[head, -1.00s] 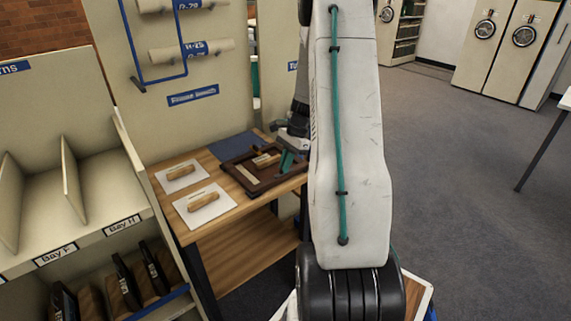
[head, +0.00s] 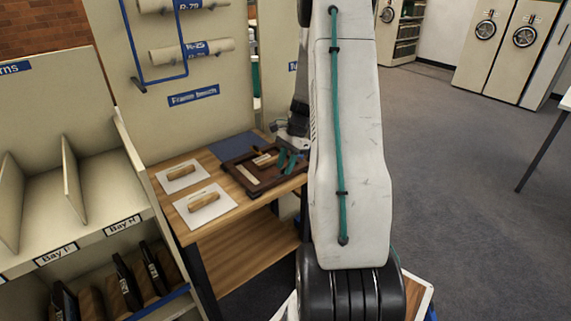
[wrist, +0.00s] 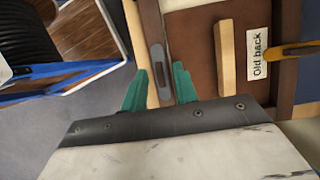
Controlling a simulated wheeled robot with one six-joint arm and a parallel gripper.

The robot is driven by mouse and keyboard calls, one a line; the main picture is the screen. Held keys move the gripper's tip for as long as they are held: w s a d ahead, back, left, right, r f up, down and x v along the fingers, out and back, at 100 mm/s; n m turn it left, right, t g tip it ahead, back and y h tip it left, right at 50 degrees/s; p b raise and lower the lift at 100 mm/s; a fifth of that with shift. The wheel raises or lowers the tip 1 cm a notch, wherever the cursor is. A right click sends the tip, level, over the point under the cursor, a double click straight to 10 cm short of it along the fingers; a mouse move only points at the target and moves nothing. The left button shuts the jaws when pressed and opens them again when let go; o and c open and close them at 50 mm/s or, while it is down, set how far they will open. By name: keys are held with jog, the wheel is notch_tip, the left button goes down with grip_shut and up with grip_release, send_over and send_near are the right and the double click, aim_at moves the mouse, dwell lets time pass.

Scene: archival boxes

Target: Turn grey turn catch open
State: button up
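A picture frame (head: 240,181) lies face down on the wooden bench, its brown back (wrist: 195,50) labelled "Old back". In the wrist view a slim grey turn catch (wrist: 157,58) lies lengthwise along the frame's dark rail. My gripper (wrist: 159,72) is open, one green fingertip on each side of the catch's near part. I cannot tell whether either finger touches it. In the head view my gripper (head: 287,161) is at the frame's right side, and the catch is too small to make out there.
Two white boards (head: 205,215) with wooden handles lie on the bench's left. A shelf unit (head: 90,240) stands left of the bench.

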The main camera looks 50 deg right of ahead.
aim_at(293, 169)
jog(key=v, duration=0.7)
jog(key=shift+d+r, duration=0.2)
jog(key=shift+r, duration=0.15)
